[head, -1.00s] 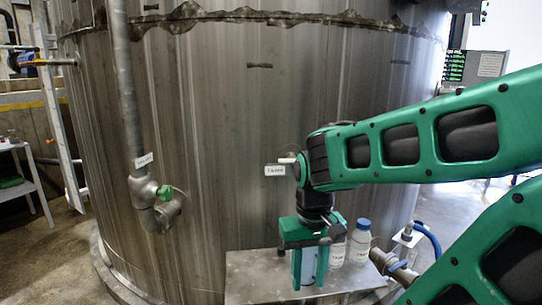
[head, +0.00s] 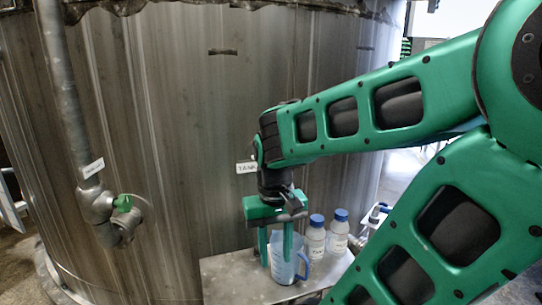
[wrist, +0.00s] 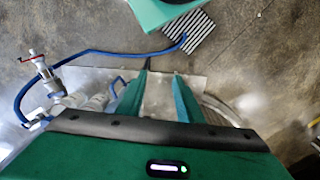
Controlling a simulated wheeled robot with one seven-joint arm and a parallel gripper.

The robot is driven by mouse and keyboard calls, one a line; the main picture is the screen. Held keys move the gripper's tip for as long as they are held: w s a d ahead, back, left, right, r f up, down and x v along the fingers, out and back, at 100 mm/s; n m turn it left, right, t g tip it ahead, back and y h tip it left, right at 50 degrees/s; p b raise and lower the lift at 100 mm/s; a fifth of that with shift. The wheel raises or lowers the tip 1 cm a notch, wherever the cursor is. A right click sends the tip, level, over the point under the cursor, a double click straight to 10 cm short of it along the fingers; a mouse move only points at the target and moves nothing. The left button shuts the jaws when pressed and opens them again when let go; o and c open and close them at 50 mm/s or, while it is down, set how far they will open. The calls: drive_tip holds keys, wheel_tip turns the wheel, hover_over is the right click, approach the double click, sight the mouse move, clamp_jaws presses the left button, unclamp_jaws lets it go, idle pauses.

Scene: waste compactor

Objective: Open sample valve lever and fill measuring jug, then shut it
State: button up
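The clear measuring jug (head: 280,270) with a blue handle (head: 303,266) stands on a metal shelf by the tank. My gripper (head: 276,255) points down at the jug. Its two fingers are apart, and the right one overlaps the jug in the head view. In the wrist view the fingers (wrist: 160,78) are spread with bare grey surface between them; a blue handle (wrist: 118,84) shows beside the left finger. Whether a finger touches the jug I cannot tell. A valve with a green lever (head: 123,203) sits on the pipe at the left, away from my gripper.
Two blue-capped bottles (head: 314,237) stand right of the jug on the shelf (head: 228,275). The large steel tank (head: 190,120) fills the background. A fitting with a red handle (wrist: 36,57) and blue hose (wrist: 110,53) shows in the wrist view. Space before the green-lever valve looks clear.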

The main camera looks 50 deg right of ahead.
drive_tip(key=w+d+r+m+g+h, duration=0.1)
drive_tip(key=w+d+m+g+h, duration=0.15)
drive_tip(key=w+d+m, duration=0.4)
drive_tip(key=w+d+r+m+g+h, duration=0.1)
drive_tip(key=w+d+m+g+h, duration=0.2)
drive_tip(key=w+d, duration=0.65)
drive_tip(key=w+a+r+m+h, duration=0.45)
drive_tip(key=w+r+h, duration=0.35)
drive_tip(key=w, duration=0.2)
drive_tip(key=s+d+r+m+g, duration=0.1)
drive_tip(key=s+d, duration=0.1)
drive_tip(key=d, duration=0.1)
drive_tip(key=s+d+r+m+g+h, duration=0.1)
drive_tip(key=s+d, duration=0.2)
drive_tip(key=s+d+r+m+g, duration=0.1)
drive_tip(key=s+d, duration=0.2)
drive_tip(key=d, duration=0.1)
drive_tip(key=shift+s+d+r+g+h, duration=0.1)
drive_tip(key=shift+r+g+h, duration=0.05)
drive_tip(key=shift+g+h, duration=0.15)
clamp_jaws()
